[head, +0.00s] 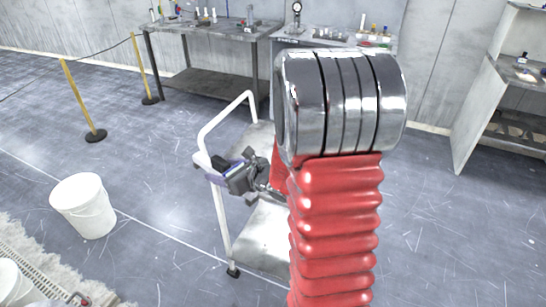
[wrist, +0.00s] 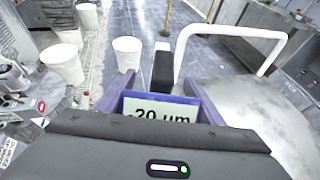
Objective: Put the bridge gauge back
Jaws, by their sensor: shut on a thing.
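My gripper (head: 228,170) is shut on the bridge gauge, just beside the white handle of a cart in the head view. In the wrist view my gripper (wrist: 162,88) is at the centre. The bridge gauge shows there as a pale display panel (wrist: 158,112) reading "-20 µm", with violet parts around it and a black block behind. I cannot clearly separate fingers from gauge. The panel's lower edge is hidden by my dark gripper housing. In the head view my red arm sleeve and shiny wrist rings hide part of the cart.
A steel cart (head: 262,240) with a white tube handle stands close by my gripper. A bench (head: 205,27) with bottles is at the back left, and another bench with a dial stand (head: 297,10) at the back centre. A white bucket (head: 84,207) stands on the open floor at left.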

